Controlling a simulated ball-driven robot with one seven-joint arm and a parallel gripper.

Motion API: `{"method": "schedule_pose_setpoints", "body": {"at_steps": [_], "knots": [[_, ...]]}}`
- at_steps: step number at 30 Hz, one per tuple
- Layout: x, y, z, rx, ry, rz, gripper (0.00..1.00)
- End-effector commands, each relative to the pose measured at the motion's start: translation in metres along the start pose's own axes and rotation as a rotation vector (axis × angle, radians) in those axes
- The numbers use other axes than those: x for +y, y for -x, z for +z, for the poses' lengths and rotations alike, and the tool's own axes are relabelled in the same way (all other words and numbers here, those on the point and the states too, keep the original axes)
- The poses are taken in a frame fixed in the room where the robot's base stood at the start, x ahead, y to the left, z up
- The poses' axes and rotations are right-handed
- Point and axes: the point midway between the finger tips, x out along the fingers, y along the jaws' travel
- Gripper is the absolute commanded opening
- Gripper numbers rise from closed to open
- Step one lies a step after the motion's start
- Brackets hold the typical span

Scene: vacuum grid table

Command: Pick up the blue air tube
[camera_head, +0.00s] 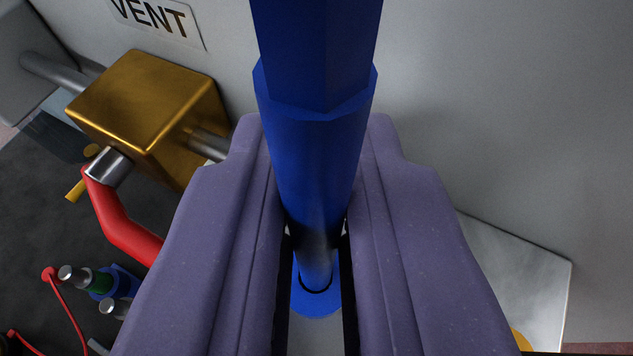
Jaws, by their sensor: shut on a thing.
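The blue air tube (316,150) runs from the top middle of the view down between my gripper's two purple fingers. The fingers hide much of what lies beneath.
A brass block (150,110) with metal pipes stands at the left, with a red handle (118,222) beside it. A "VENT" label (155,18) is on the grey wall behind. Small metal fittings (88,278) and red cords lie at lower left. A pale plate (520,275) is at lower right.

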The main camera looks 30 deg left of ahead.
Motion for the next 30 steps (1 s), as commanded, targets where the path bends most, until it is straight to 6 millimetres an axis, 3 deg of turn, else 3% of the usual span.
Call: {"method": "schedule_pose_setpoints", "body": {"at_steps": [2,18,24,30], "knots": [[0.000,0.007,-0.017,0.003,0.003,0.002,0.00],[0.007,0.124,0.024,0.000,-0.001,0.004,0.00],[0.008,0.148,0.035,0.002,0.002,0.003,0.00],[0.008,0.157,0.036,0.002,0.001,0.001,0.00]]}}
